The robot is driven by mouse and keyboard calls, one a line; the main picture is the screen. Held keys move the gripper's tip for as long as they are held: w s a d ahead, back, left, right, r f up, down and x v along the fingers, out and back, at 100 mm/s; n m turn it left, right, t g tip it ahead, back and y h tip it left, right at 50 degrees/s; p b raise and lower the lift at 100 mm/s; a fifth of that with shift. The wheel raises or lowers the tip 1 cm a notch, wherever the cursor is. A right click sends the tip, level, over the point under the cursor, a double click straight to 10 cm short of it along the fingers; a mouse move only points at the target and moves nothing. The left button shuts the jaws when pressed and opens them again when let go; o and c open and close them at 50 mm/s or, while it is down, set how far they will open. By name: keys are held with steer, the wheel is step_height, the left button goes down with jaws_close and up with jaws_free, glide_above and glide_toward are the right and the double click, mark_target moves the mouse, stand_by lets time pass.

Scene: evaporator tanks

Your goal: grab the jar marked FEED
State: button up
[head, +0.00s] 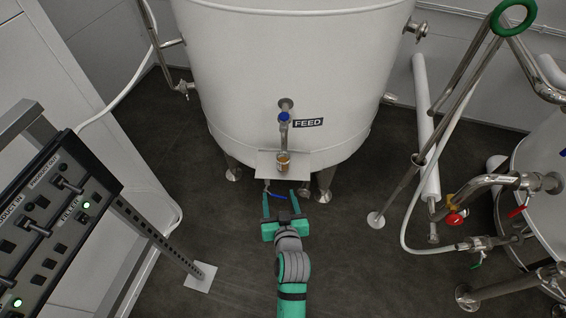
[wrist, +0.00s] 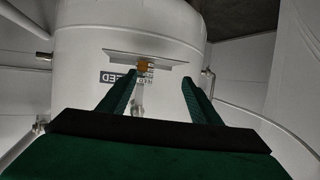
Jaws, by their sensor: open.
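A small amber jar (head: 283,158) stands on a small white shelf (head: 262,164) at the front of the large white tank, right under the blue-handled tap (head: 284,118). A FEED label (head: 308,122) is on the tank beside the tap; any lettering on the jar is too small to read. My gripper (head: 281,194) is open and empty, short of the shelf and apart from the jar. In the wrist view the jar (wrist: 144,66) shows ahead, between and beyond the fingertips (wrist: 160,85), with the shelf (wrist: 172,61) around it.
The white tank (head: 280,60) fills the back, on metal legs. A control panel (head: 50,220) stands at the left. Pipes and a red-handled valve (head: 453,217) are at the right. Dark floor is clear around my arm.

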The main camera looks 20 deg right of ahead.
glide_toward(284, 162)
steer(key=w+f, duration=0.1)
steer(key=x, duration=0.6)
steer(key=shift+w+a, duration=0.1)
steer(key=shift+d+x, duration=0.1)
steer(key=shift+x, duration=1.2)
steer(key=shift+d+x, duration=0.15)
steer(key=shift+x, duration=1.2)
steer(key=shift+r, duration=0.15)
steer(key=c, duration=1.3)
